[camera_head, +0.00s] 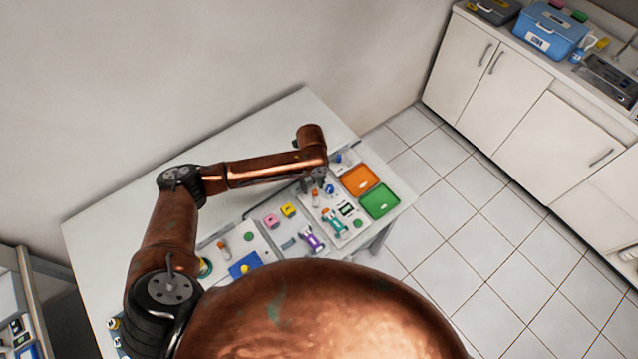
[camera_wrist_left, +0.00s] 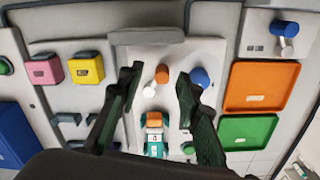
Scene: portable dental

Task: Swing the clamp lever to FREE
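My left gripper (camera_wrist_left: 159,84) is open, its two dark fingers apart on either side of a small lever with an orange end (camera_wrist_left: 162,74) and a white part (camera_wrist_left: 149,91). A blue-ended knob or lever (camera_wrist_left: 200,77) is just beside the right finger. Another blue-ended lever with a white arm (camera_wrist_left: 285,30) is at the upper right of the wrist view. I cannot read a FREE mark or tell which one is the clamp lever. In the head view the left gripper (camera_head: 318,184) hangs over the panel, by the orange-ended lever (camera_head: 315,198). My right gripper is not in view.
A teal handpiece with an orange block (camera_wrist_left: 155,135) lies below the lever, between the fingers. An orange tray (camera_wrist_left: 260,86) and a green tray (camera_wrist_left: 248,132) lie to the right. A pink block (camera_wrist_left: 44,71) and a yellow block (camera_wrist_left: 86,69) stand to the left.

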